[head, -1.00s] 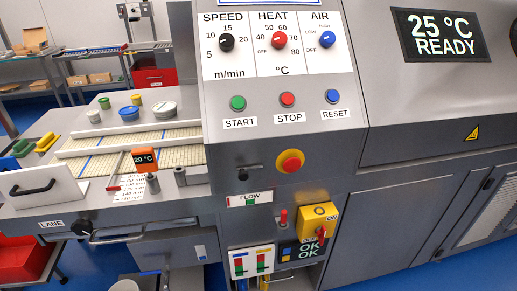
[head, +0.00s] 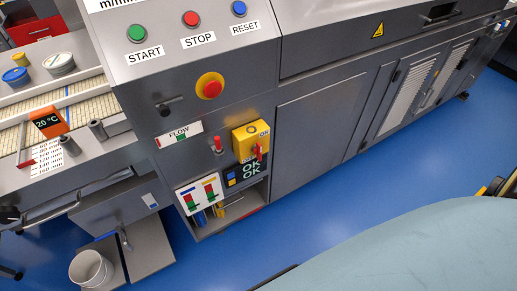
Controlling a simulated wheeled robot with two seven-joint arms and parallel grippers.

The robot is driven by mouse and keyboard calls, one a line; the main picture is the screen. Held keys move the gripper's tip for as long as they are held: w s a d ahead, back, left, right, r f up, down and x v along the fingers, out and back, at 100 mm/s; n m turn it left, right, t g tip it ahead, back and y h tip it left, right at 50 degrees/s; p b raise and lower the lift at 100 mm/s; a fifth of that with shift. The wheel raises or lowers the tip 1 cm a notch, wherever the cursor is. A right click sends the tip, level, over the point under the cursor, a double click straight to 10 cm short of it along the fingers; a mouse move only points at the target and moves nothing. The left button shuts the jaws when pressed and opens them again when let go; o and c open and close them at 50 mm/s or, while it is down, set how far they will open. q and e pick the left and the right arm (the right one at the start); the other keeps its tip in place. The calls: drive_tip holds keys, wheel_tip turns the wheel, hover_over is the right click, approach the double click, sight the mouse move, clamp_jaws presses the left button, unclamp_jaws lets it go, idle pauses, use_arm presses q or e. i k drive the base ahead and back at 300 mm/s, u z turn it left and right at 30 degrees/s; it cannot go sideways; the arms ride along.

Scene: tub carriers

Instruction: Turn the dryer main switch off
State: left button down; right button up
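The dryer main switch is a yellow box (head: 248,140) low on the grey dryer's front panel in the head view. A red handle (head: 258,151) sits on its right side, beside a small ON label. The handle looks roughly upright; its exact setting is too small to tell. Neither of my grippers is in view.
A red emergency button (head: 211,88) and green, red and blue buttons are higher on the panel. A red lever (head: 217,145) stands left of the yellow box. A white bucket (head: 91,269) is on the lower left. Blue floor (head: 330,195) in front is clear.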

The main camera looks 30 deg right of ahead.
sight(257, 149)
drive_tip(key=u, duration=3.1)
drive_tip(key=k, duration=1.6)
drive_tip(key=z, duration=2.45)
